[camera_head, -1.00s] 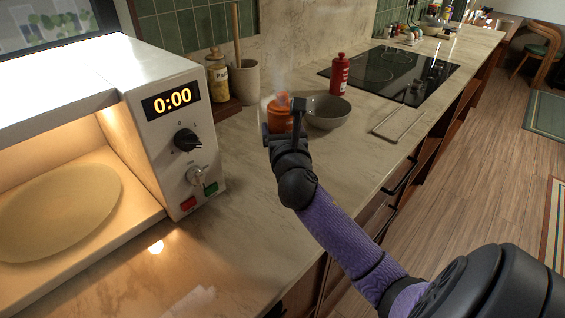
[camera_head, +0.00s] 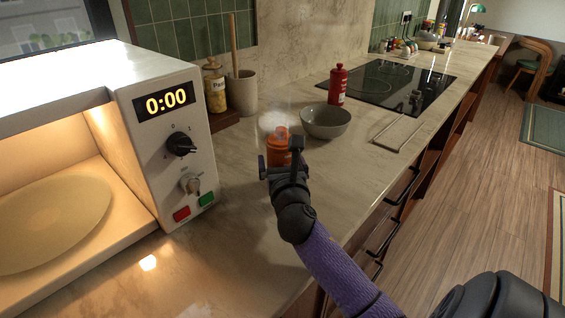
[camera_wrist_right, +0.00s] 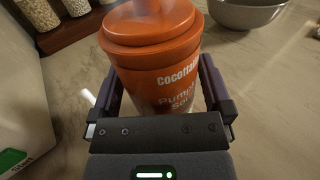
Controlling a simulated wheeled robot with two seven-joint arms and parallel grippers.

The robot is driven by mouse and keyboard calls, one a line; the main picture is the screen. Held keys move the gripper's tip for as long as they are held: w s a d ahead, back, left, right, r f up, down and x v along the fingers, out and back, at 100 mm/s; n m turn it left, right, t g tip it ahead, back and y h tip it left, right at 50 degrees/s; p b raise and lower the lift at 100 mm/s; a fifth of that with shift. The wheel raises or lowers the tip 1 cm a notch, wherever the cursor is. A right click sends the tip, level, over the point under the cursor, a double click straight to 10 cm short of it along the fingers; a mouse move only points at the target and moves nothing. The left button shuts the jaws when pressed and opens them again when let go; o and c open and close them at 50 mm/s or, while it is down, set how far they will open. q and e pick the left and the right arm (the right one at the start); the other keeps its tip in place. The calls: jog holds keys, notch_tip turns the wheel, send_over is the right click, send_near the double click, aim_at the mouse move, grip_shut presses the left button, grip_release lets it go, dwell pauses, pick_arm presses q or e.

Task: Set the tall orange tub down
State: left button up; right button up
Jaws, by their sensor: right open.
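The tall orange tub (camera_head: 278,152) is upright at the counter, left of and nearer than the grey bowl. Its base is hidden behind my gripper, but it appears to stand on the countertop. My right gripper (camera_head: 281,160) is open, with one finger on each side of the tub. In the right wrist view the tub (camera_wrist_right: 155,65) shows its orange lid and label between the two fingers (camera_wrist_right: 160,88). Slight gaps seem to show beside it; contact is hard to judge. My left gripper is not in view.
The grey bowl (camera_head: 326,122) and a red bottle (camera_head: 338,85) stand behind, before the black hob (camera_head: 390,80). A lit, open microwave (camera_head: 165,150) is at left. A utensil crock (camera_head: 243,92) and pasta jar (camera_head: 215,90) stand at the wall. The near counter is clear.

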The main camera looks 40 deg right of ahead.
jog(key=p+v, duration=0.2)
jog(key=v, duration=0.9)
jog(key=shift+s+a, duration=0.1)
jog(key=shift+a, duration=0.05)
jog(key=shift+s+a, duration=0.15)
jog(key=shift+s, duration=0.15)
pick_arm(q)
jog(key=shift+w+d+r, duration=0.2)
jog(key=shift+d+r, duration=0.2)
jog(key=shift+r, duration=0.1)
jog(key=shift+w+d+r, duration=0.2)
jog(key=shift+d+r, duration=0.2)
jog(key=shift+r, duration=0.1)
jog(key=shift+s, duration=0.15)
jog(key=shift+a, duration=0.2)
